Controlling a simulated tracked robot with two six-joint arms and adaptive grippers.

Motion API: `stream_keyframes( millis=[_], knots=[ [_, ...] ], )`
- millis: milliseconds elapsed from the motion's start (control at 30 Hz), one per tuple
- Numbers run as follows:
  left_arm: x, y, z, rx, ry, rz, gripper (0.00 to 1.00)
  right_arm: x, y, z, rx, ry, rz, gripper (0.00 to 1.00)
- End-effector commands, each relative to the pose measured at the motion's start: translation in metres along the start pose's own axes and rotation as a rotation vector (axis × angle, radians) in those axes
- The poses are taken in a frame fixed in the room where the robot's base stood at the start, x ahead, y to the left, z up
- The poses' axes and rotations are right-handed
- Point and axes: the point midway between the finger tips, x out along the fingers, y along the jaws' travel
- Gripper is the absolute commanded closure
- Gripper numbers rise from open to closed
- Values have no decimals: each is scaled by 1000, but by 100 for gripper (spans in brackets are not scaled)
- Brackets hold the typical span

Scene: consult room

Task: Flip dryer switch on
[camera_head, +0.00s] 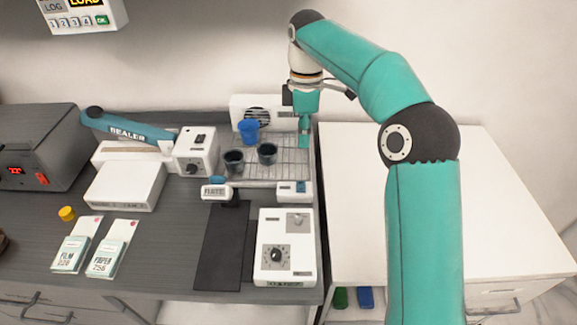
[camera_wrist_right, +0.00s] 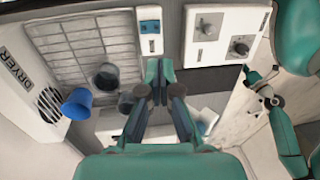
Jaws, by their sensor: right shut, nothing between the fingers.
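The white dryer (camera_head: 238,107) has a round fan in its back panel and a wire rack (camera_head: 292,165) in front. It also shows in the wrist view, with its label (camera_wrist_right: 14,72). At the rack's front right corner is a small white switch box (camera_head: 284,195), also in the wrist view (camera_wrist_right: 151,35). It bears a small blue part; I cannot tell the switch's position. My right gripper (camera_head: 304,143) is shut and empty, pointing down by the rack's right edge, behind the box. In the wrist view its fingertips (camera_wrist_right: 160,68) appear just below the box. My left gripper is not identifiable.
A blue cup (camera_head: 248,131) and two dark cups (camera_head: 234,161) (camera_head: 267,153) stand on the rack. A white knob box (camera_head: 285,270) stands in front of the switch box. The sealer (camera_head: 125,185) is at left. The white counter (camera_head: 350,200) at right is clear.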

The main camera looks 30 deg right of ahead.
Motion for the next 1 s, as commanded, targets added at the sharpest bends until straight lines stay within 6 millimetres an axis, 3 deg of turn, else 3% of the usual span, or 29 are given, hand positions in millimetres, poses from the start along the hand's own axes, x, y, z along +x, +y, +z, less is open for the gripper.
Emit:
stream_keyframes(
  millis=[567, 767, 1000],
  knots=[
    [1, 0, 0, 0, 0, 0, 60, 0, 0, -3, -10, -3, -1, 100],
    [5, -2, 0, 0, 0, 0, 60, 20, 0, -4, -13, -4, -3, 100],
    [8, -3, 0, 0, 0, 0, 60, 66, 0, -4, -13, -5, -5, 100]
  ],
)
